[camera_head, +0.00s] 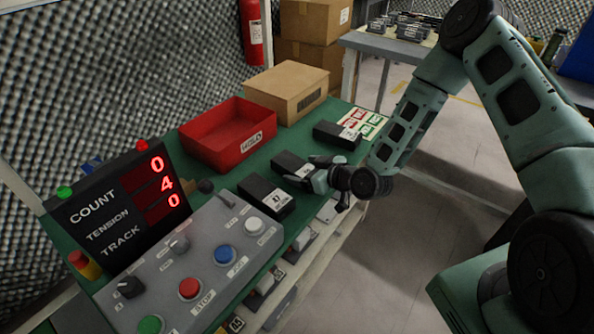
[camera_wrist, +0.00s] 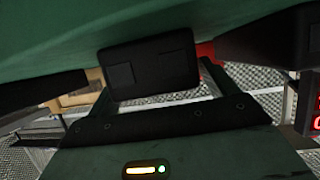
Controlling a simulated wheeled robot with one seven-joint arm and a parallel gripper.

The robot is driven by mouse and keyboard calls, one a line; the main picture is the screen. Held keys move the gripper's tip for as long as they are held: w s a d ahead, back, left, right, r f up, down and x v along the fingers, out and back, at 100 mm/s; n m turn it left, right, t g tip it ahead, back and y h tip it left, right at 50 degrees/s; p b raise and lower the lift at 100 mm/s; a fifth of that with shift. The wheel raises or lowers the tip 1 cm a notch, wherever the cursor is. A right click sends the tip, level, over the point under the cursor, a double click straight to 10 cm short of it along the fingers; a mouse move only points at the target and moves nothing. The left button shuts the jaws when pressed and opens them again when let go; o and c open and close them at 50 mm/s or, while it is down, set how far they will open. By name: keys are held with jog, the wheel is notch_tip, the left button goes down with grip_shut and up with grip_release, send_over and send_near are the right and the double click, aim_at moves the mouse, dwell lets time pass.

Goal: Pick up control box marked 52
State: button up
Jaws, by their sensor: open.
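Three black control boxes with white labels lie in a row on the green table. The near one (camera_head: 265,196) has a label that looks like 47. The middle box (camera_head: 288,163) has a label too small to read, and the far box (camera_head: 337,135) is also unreadable. I cannot tell which is marked 52. My gripper (camera_head: 315,172) is open at the right end of the middle box, with its fingers close to it. In the wrist view a dark box (camera_wrist: 150,70) shows between the fingers, its label not visible; contact cannot be told.
A red HOLD bin (camera_head: 229,135) and a cardboard box (camera_head: 287,90) stand behind the row. A grey button panel (camera_head: 205,265) and a COUNT display (camera_head: 122,200) are at the near left. Open floor is on the right.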

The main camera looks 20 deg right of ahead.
jog(key=shift+w+a+f, duration=0.15)
jog(key=shift+w, duration=0.1)
jog(key=c, duration=1.3)
